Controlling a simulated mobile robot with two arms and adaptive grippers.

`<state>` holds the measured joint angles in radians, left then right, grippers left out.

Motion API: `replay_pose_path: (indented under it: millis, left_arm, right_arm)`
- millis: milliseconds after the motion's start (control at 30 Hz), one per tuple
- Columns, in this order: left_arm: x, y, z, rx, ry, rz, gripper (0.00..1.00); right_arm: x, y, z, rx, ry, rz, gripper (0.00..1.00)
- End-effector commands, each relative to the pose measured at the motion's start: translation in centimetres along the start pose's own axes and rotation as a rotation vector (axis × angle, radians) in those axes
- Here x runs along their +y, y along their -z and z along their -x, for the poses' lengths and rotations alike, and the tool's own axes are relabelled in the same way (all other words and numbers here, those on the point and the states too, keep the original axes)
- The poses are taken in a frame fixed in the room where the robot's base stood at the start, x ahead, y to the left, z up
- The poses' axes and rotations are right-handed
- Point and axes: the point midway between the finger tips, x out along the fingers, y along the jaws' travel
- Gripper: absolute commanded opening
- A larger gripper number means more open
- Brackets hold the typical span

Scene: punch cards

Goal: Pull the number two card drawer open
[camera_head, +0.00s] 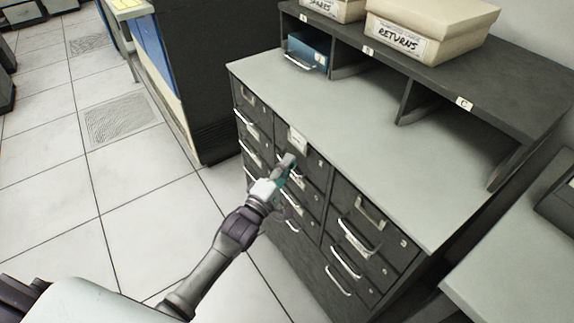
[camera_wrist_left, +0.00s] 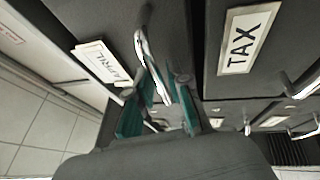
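The dark card cabinet (camera_head: 310,165) has columns of small drawers with pale bar handles. My left gripper (camera_head: 287,163) is at the upper drawers of the middle column, just below a white label (camera_head: 297,140). In the left wrist view, its teal fingers (camera_wrist_left: 165,80) stand apart, with a pale bar handle (camera_wrist_left: 150,60) running between them. I cannot tell whether either finger touches it. Labels reading APRIL (camera_wrist_left: 100,62) and TAX (camera_wrist_left: 243,39) show on either side. No number two is readable on the drawers. My right gripper is out of view.
The grey cabinet top (camera_head: 340,110) is bare. Behind it, a dark shelf (camera_head: 440,70) holds a blue card drawer (camera_head: 308,49) and, on top, a RETURNS box (camera_head: 425,30). A pale counter (camera_head: 520,265) stands at the right. Tiled floor (camera_head: 140,220) is open at the left.

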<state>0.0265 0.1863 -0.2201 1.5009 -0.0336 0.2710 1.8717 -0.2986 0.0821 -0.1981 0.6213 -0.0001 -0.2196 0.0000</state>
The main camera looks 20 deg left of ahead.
Motion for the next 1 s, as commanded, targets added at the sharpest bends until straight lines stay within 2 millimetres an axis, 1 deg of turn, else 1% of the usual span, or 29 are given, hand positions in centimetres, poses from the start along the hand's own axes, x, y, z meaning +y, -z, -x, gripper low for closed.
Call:
replay_pose_path:
  millis: [33,67,467,633,767,867,1000]
  left_arm:
    - [0.0,0.0,0.0,0.000,0.000,0.000,0.05]
    - [0.0,0.0,0.0,0.000,0.000,0.000,0.00]
    - [0.0,0.0,0.1,0.000,0.001,0.000,0.00]
    - [0.2,0.3,0.7,0.000,0.003,-0.001,0.00]
    - [0.6,0.9,2.2,0.000,0.006,-0.003,0.00]
    - [1.0,1.7,4.0,0.000,0.007,-0.002,0.00]
    - [1.7,2.9,7.2,0.000,0.010,-0.003,0.00]
  right_arm:
    - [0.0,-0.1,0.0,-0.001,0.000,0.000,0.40]
    - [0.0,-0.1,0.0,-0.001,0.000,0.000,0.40]
    - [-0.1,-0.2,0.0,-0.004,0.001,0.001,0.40]
    - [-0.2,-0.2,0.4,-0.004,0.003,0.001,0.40]
    - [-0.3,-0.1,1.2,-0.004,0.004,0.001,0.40]
    - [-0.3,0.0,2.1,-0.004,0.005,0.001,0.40]
    - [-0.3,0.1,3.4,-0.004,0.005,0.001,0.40]
